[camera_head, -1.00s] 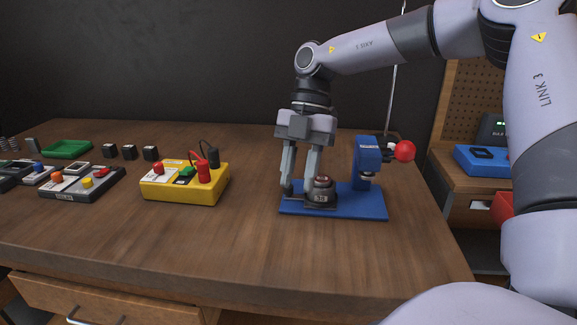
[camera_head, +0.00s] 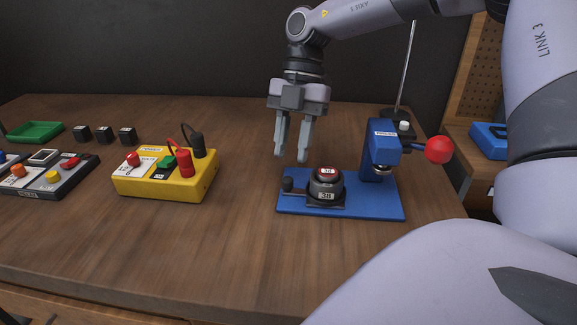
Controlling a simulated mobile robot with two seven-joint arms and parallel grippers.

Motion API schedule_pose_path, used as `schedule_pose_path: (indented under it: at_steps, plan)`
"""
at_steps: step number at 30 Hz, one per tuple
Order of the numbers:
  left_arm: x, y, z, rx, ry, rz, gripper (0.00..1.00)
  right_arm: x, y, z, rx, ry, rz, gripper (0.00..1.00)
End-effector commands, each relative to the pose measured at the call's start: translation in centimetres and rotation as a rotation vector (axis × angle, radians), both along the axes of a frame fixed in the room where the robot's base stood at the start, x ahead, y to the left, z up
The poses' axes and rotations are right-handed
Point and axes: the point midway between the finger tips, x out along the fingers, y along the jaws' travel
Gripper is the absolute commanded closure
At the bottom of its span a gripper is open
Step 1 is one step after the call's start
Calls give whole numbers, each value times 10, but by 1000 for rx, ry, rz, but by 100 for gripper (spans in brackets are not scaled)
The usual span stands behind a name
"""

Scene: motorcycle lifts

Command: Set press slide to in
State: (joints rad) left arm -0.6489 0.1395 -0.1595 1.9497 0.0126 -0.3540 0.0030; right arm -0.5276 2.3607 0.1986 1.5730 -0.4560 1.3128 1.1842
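The press has a blue base plate (camera_head: 370,205) and a blue upright head (camera_head: 379,150) with a red ball-ended lever (camera_head: 438,150). A dark slide (camera_head: 325,190) with a round die, a red top and a label reading 38 sits on the plate, left of the head rather than under it. The slide's small black knob (camera_head: 287,185) sticks up at its left end. My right gripper (camera_head: 292,158) hangs above and behind the knob, fingers down, with a gap between them and nothing held. My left gripper is not in view.
A yellow box (camera_head: 165,185) with red and black plugs stands to the left. A dark control panel (camera_head: 45,178), several black blocks (camera_head: 104,135) and a green tray (camera_head: 35,132) lie further left. A thin metal rod (camera_head: 406,70) rises behind the press. The wooden front area is clear.

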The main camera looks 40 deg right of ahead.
Motion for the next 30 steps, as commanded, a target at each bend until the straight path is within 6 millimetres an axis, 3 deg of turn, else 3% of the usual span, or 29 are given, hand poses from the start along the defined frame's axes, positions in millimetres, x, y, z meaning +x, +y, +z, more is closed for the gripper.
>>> schedule_pose_path:
  at_steps: [9,19,20,21,23,30]
  plan:
    - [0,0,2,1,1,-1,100,-7,15,-40,0,2,-1,67]
    - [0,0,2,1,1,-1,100,-7,16,-45,-1,-1,-1,67]
    - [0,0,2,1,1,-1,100,-7,16,-45,-1,-1,-2,70]
    - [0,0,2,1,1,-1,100,-7,16,-45,-1,-1,-2,83]
    - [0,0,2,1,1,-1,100,-7,16,-45,-1,-1,-2,100]
    - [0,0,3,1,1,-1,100,-11,12,-44,-2,-1,-4,100]
